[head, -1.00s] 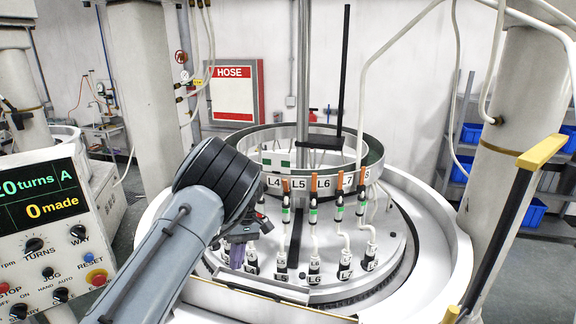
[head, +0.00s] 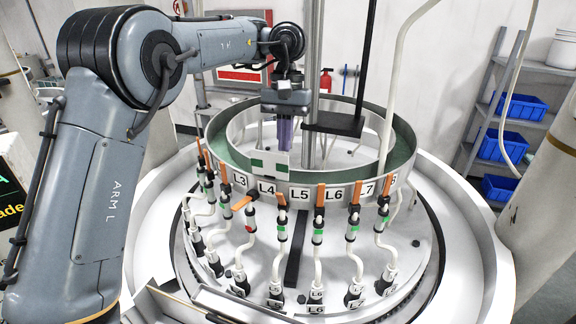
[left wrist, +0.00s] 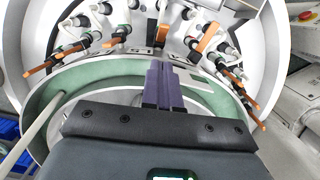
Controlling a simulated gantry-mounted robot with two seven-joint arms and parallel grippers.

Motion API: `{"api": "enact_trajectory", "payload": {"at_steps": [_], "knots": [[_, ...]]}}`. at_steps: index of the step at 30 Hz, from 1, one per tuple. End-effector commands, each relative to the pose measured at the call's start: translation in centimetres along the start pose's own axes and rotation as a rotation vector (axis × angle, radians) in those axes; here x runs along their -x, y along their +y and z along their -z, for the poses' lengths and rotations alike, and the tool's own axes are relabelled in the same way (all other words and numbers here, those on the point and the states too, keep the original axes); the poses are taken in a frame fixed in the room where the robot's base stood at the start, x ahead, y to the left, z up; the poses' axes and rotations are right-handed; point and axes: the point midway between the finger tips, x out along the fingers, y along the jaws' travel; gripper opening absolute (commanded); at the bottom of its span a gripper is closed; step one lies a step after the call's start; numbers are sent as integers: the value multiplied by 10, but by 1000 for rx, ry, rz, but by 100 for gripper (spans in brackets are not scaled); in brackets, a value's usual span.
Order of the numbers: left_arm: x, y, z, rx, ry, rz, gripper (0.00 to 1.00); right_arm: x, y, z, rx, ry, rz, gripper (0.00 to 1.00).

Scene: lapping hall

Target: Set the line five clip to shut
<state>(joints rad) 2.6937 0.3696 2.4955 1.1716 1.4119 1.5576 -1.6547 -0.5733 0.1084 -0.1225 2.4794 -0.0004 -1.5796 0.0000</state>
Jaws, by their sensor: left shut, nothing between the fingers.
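The line five clip (head: 282,237) sits under the L5 label (head: 300,194) on the ring's front. Its orange lever (head: 281,202) points up and a green band shows on its body. In the left wrist view the lever (left wrist: 162,34) lies just beyond my fingertips. The neighbouring L4 clip has its orange lever (head: 243,202) turned sideways and shows a red mark (head: 249,228). My left gripper (head: 287,150) is shut and empty, purple fingers pointing down, above the ring near the L4 and L5 labels; it also shows in the left wrist view (left wrist: 163,68). My right gripper is out of view.
The ring (head: 232,150) surrounds a green-lined inside. A black post with a block (head: 335,123) and a pale pipe (head: 392,110) rise at right. Other L6 and L7 levers stand close by.

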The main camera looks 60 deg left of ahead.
Motion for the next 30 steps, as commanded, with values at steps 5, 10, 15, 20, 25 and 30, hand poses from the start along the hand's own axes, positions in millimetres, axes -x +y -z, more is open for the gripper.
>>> {"api": "enact_trajectory", "payload": {"at_steps": [5, 10, 15, 20, 25, 30], "knots": [[-7, 1, 0, -3, -3, 5, 0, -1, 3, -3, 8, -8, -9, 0], [-19, 0, 0, 0, -3, 7, 0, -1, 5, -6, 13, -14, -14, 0], [-40, 0, -1, 2, -4, 9, 0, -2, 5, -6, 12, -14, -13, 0], [-64, 0, -1, 2, -3, 7, 0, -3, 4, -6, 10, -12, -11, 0], [-84, 0, 0, 0, -2, 3, 0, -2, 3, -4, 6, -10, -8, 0], [-96, 0, 0, 0, 0, 1, 0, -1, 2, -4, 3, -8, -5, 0]]}}
